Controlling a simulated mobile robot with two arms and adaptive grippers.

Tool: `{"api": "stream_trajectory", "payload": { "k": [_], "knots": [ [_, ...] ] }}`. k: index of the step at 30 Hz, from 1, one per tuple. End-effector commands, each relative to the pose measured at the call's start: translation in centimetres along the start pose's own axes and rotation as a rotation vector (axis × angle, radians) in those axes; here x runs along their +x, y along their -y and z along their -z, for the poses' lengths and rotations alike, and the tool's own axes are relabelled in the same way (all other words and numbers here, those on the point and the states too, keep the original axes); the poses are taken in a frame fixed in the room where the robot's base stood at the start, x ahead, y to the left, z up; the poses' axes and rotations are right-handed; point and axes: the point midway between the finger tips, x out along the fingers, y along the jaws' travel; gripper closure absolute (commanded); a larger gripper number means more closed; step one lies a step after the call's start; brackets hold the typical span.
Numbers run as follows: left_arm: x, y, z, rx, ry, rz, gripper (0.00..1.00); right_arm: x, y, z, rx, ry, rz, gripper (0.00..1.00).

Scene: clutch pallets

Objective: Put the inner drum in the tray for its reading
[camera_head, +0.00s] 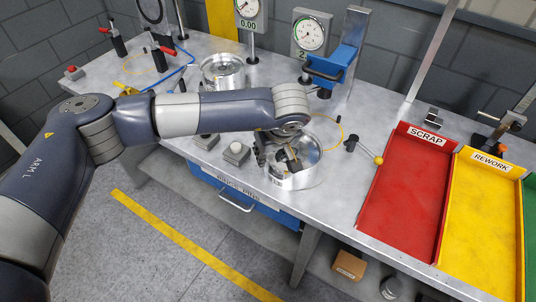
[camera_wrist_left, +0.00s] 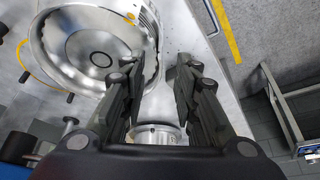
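Two silver round drums show on the bench, and I cannot tell for sure which is the inner drum. The nearer drum (camera_head: 311,172) is an open bowl at the bench's front edge, under my left gripper (camera_head: 277,153). In the left wrist view a wide silver bowl (camera_wrist_left: 62,72) lies upper left, with a smaller silver part (camera_wrist_left: 158,134) low between the fingers. My left gripper (camera_wrist_left: 155,85) has its fingers spread, close to the bowl's rim; contact cannot be told. The farther drum (camera_head: 222,80) stands behind my left arm. My right gripper is not in view.
A red SCRAP tray (camera_head: 369,220), a yellow REWORK tray (camera_head: 487,241) and part of a green tray (camera_head: 531,230) line the right. Two dial gauges (camera_head: 310,34) and a blue clamp stand (camera_head: 346,62) rise behind.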

Motion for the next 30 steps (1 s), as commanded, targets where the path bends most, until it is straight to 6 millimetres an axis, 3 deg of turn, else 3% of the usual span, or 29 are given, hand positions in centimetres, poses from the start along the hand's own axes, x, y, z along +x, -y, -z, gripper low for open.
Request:
{"api": "stream_trajectory", "payload": {
  "k": [6, 12, 18, 30],
  "knots": [
    [-4.9, 0.0, 0.1, 0.002, -0.002, -0.003, 0.72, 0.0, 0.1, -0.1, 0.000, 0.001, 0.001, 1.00],
    [-8.3, 0.0, 0.0, 0.001, -0.001, 0.000, 0.72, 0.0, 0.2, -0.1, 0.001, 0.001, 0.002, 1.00],
    [-9.7, 0.1, -0.1, 0.002, 0.000, 0.002, 0.72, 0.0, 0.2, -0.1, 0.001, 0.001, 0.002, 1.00],
    [-9.7, 0.1, -0.1, 0.001, 0.001, 0.002, 0.72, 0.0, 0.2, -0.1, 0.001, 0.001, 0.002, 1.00]
  ]
}}
